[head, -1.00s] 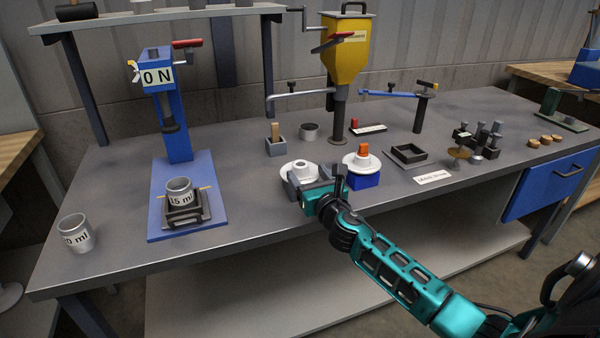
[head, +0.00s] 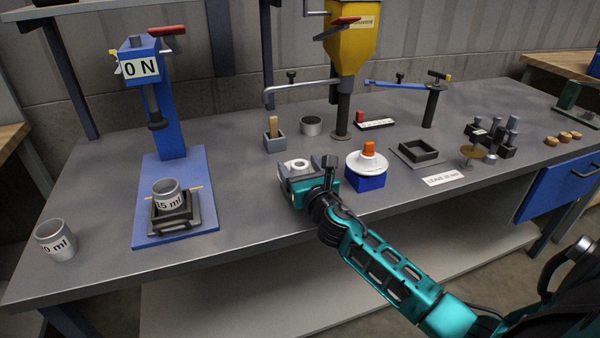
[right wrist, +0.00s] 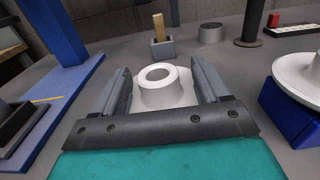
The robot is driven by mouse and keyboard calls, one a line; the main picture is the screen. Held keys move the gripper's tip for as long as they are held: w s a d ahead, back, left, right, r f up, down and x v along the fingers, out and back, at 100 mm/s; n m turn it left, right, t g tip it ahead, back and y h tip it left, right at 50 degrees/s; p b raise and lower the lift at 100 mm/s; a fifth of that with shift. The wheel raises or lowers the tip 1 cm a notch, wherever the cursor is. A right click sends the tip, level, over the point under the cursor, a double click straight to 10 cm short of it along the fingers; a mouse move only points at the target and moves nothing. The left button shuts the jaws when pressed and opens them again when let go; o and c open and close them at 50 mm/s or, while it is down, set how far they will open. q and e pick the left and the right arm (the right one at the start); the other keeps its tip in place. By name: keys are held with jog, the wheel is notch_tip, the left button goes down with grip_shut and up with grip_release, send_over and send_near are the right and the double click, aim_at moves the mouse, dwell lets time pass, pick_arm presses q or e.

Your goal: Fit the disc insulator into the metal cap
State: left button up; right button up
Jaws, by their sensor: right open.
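The white disc insulator (head: 296,163), with a raised hollow neck, rests near the middle of the bench. My right gripper (head: 293,174) is open at it. In the right wrist view, the insulator (right wrist: 160,86) stands between the two grey fingers (right wrist: 162,82), with visible gaps beside its neck; the lower flange is partly hidden by the gripper. My left gripper is not visible.
A white disc with an orange top (head: 367,163) sits on a blue block (head: 367,183), right of my gripper. The blue press (head: 168,130) reads 0 N. A grey block with a wooden peg (head: 274,141) and a grey ring (head: 311,126) stand behind.

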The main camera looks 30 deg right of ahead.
jog(key=shift+s+a, duration=0.1)
jog(key=shift+c, duration=0.7)
grip_shut()
jog(key=shift+r, duration=0.2)
